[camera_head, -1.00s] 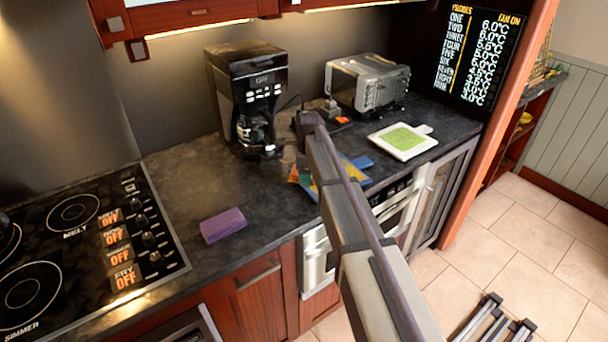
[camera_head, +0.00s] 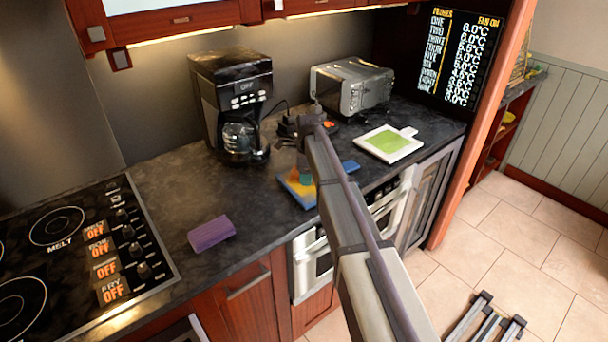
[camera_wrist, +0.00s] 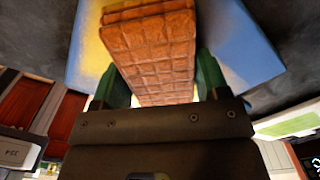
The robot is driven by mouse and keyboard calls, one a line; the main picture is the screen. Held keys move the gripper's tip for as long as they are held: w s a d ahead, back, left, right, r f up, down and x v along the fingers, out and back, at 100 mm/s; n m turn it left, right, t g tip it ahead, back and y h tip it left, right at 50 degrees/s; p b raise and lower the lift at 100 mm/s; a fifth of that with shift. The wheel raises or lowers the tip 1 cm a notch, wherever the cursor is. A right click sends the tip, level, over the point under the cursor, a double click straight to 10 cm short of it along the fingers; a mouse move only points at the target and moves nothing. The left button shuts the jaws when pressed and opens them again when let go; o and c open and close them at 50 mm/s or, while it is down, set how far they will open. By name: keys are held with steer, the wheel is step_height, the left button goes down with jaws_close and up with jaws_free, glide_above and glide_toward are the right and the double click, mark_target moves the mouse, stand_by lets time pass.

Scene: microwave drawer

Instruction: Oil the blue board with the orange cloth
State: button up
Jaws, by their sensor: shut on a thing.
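The blue board (camera_head: 298,196) lies on the dark counter with yellow patches on its top. Part of it is hidden behind my arm. In the wrist view the board (camera_wrist: 235,38) spreads behind the cloth, blue at the right and pale yellow at the left. The orange cloth (camera_wrist: 150,42) looks like a thick, quilted block. My gripper (camera_wrist: 160,78) is shut on it, with one green finger on each side. The cloth is over the board; I cannot tell whether it touches it. In the head view my gripper (camera_head: 304,177) is small and partly hidden.
A coffee maker (camera_head: 232,105) and a toaster oven (camera_head: 351,87) stand at the back. A white board with a green top (camera_head: 389,142) lies to the right. A purple block (camera_head: 211,233) lies left, near the hob (camera_head: 70,255). The counter between block and blue board is clear.

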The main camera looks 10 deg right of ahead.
mark_target(286, 181)
steer(key=shift+w+d, duration=0.65)
steer(key=shift+d, duration=1.2)
steer(key=shift+w+d, duration=0.6)
steer(key=shift+d, duration=1.25)
steer(key=shift+w+d, duration=0.65)
steer(key=shift+d, duration=1.2)
steer(key=shift+w+a, duration=0.35)
steer(key=shift+w, duration=0.35)
steer(key=shift+w+a, duration=0.3)
steer(key=shift+w, duration=0.35)
steer(key=shift+s+a, duration=1)
steer(key=shift+a, duration=1.85)
steer(key=shift+s+a, duration=0.95)
steer(key=shift+a, duration=1.9)
steer(key=shift+s+a, duration=1)
steer(key=shift+a, duration=1.85)
steer(key=shift+w+d, duration=0.4)
steer(key=shift+d, duration=0.7)
steer(key=shift+w+d, duration=0.4)
steer(key=shift+d, duration=0.7)
steer(key=shift+w+d, duration=0.4)
steer(key=shift+d, duration=0.7)
